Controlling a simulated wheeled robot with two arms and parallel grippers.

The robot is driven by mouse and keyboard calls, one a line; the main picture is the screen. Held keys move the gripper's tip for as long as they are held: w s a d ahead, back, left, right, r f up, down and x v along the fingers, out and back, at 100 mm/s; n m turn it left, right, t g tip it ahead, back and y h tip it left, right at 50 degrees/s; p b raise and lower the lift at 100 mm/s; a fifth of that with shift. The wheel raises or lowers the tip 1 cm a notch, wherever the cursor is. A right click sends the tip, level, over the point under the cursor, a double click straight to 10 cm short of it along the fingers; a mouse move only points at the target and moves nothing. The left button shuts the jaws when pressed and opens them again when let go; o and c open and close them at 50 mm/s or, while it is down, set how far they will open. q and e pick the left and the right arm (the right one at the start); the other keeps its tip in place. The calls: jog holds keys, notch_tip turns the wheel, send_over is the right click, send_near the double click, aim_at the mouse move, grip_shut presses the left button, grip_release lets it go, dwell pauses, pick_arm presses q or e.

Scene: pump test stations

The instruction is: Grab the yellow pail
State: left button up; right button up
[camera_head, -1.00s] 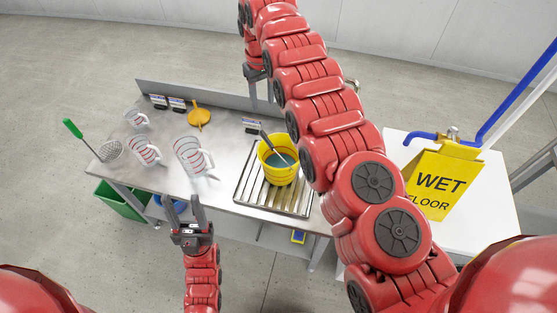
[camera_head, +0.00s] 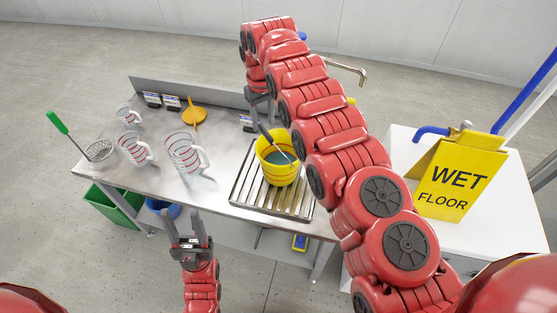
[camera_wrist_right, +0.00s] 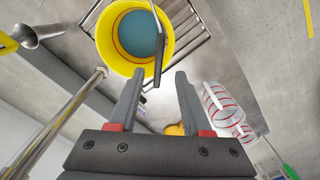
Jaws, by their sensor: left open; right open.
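The yellow pail (camera_head: 278,168) stands upright on a slatted metal rack (camera_head: 243,188) at the right part of the steel bench. It holds bluish liquid, and a dark-handled tool leans in it. In the right wrist view the pail (camera_wrist_right: 112,45) is at the top, beyond the fingertips. My right gripper (camera_wrist_right: 160,85) is open and empty. In the head view my right gripper (camera_head: 262,108) is behind the pail, partly hidden by my arm. My left gripper (camera_head: 190,226) is open and empty in front of the bench, left of the pail.
Several clear measuring jugs (camera_head: 183,154), a strainer (camera_head: 98,150) with a green handle and a yellow-orange scoop (camera_head: 194,116) are on the bench left of the pail. A faucet (camera_head: 350,70) stands behind. A yellow wet-floor sign (camera_head: 455,178) is on a white table at right.

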aim_at(266, 131)
jog(key=shift+s+d+f+p, duration=0.1)
jog(key=shift+d+f+p, duration=0.05)
jog(key=shift+f+p, duration=0.35)
notch_tip(266, 131, down, 3)
jog(key=shift+s+d+f+p, duration=0.1)
jog(key=shift+s+p, duration=0.05)
jog(key=shift+p, duration=0.85)
jog(key=shift+f, duration=0.4)
grip_shut()
